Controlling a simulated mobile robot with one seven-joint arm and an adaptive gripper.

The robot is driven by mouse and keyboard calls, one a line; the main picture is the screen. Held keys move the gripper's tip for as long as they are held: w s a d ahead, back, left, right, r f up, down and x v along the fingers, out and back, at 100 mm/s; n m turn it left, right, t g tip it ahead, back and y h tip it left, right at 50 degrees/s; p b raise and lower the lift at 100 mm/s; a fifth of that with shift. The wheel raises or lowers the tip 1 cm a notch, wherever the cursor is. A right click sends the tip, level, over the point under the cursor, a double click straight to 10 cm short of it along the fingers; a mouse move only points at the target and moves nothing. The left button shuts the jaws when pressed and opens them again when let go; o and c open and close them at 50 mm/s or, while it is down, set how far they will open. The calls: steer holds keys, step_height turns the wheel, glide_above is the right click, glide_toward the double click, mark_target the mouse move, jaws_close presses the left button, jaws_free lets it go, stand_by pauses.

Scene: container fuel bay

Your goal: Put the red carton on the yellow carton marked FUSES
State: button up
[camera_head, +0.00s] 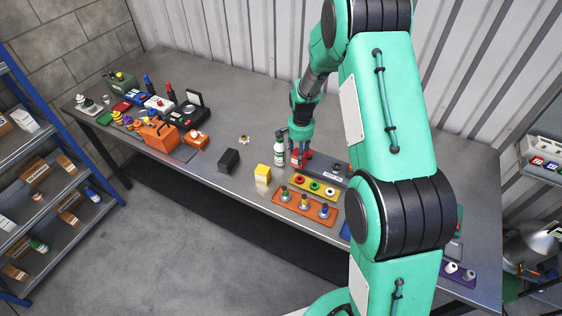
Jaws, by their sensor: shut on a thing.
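The yellow carton (263,174) stands upright near the front edge of the metal bench. Its lettering is too small to read. My gripper (300,154) points down at the bench, to the right of the yellow carton and behind it. It is shut on a small red thing, which I take to be the red carton (296,158). The fingers hide much of it, and I cannot tell whether it touches the bench.
A black box (229,161) is left of the yellow carton. An orange tray (305,206) and a yellow tray (314,187) lie to the right.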

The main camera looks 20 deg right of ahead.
step_height(320, 180, up, 12)
steer(key=s+a, duration=1.5)
steer(key=shift+n, duration=0.3)
steer(key=shift+s+d+f, duration=0.1)
steer(key=shift+f, duration=1.1)
steer(key=shift+s+d+f, duration=0.1)
steer(key=shift+f, duration=1.05)
steer(key=shift+w+a, duration=0.1)
steer(key=shift+w, duration=0.05)
steer(key=p, duration=0.1)
glide_above(262, 169)
steer(key=shift+f, duration=0.75)
steer(key=shift+f, duration=1.7)
